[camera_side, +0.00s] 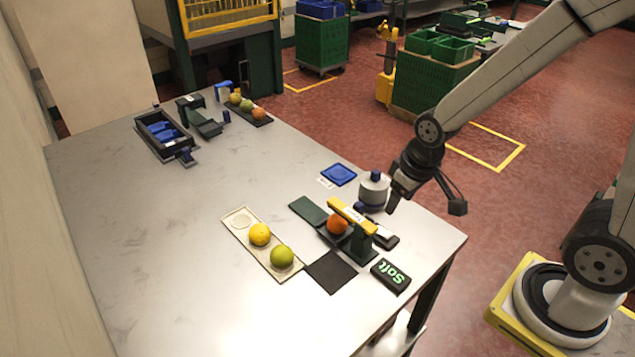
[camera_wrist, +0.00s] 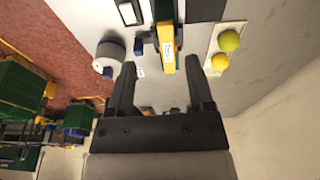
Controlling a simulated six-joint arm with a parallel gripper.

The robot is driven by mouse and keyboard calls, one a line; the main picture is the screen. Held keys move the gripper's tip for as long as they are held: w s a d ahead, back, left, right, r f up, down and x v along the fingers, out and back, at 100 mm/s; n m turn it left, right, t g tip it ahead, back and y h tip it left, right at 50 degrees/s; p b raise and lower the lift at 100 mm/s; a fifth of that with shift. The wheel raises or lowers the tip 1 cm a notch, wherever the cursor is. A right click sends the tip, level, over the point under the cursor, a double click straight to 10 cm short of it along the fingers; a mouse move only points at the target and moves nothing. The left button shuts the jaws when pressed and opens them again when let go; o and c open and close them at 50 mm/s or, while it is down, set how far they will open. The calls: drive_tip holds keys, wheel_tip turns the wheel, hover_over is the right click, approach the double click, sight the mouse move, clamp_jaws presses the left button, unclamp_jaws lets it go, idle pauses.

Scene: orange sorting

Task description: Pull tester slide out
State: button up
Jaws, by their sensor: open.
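The tester (camera_side: 352,217) stands near the table's right edge, with a yellow labelled bar across its top and a dark green body. An orange fruit (camera_side: 337,224) sits under the bar. A dark green plate (camera_side: 308,210), apparently the slide, sticks out to the left of the bar. My gripper (camera_side: 425,200) is open and empty, above and to the right of the tester, apart from it. In the wrist view the tester's yellow bar (camera_wrist: 166,45) shows beyond and between my open fingers (camera_wrist: 160,65); the orange fruit is hidden there.
A white-and-grey cylinder (camera_side: 374,190) stands close behind the tester. A display reading "Soft" (camera_side: 391,276) and a black mat (camera_side: 331,271) lie in front. A pale tray (camera_side: 236,233) holds two fruits at left.

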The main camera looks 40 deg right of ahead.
drive_tip(key=w+d+f+g, duration=0.1)
drive_tip(key=w+d+f, duration=0.2)
drive_tip(key=w, duration=0.5)
drive_tip(key=g, duration=0.1)
hover_over(359, 204)
wheel_tip(359, 204, down, 7)
drive_tip(key=shift+f, duration=0.2)
drive_tip(key=shift+f, duration=3.7)
clamp_jaws()
